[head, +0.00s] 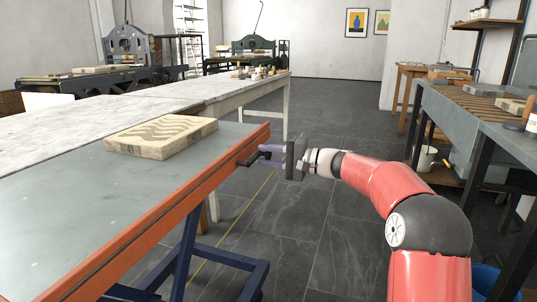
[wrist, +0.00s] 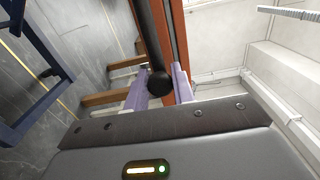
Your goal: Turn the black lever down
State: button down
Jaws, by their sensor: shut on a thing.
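The black lever (head: 247,161) sticks out from the orange-red edge of the grey-topped table. In the wrist view the lever (wrist: 150,38) is a dark rod with a rounded end, lying between two pale purple fingers. My gripper (head: 266,156) is at the lever beside the table edge, and it also shows in the wrist view (wrist: 160,85). It is shut on the lever near its rounded end. The fingers hide part of the lever in the head view.
A patterned stone slab (head: 160,137) lies on the grey table (head: 70,200), whose blue frame (head: 225,258) stands below. A long pale table (head: 130,105) continues behind. A shelved workbench (head: 470,110) stands at right, with open floor (head: 290,215) between.

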jog(key=shift+f, duration=0.1)
jog(key=c, duration=1.2)
grip_release()
jog(key=shift+c, duration=0.2)
jog(key=v, duration=0.7)
jog(key=shift+d, duration=0.35)
jog(key=shift+s, duration=0.1)
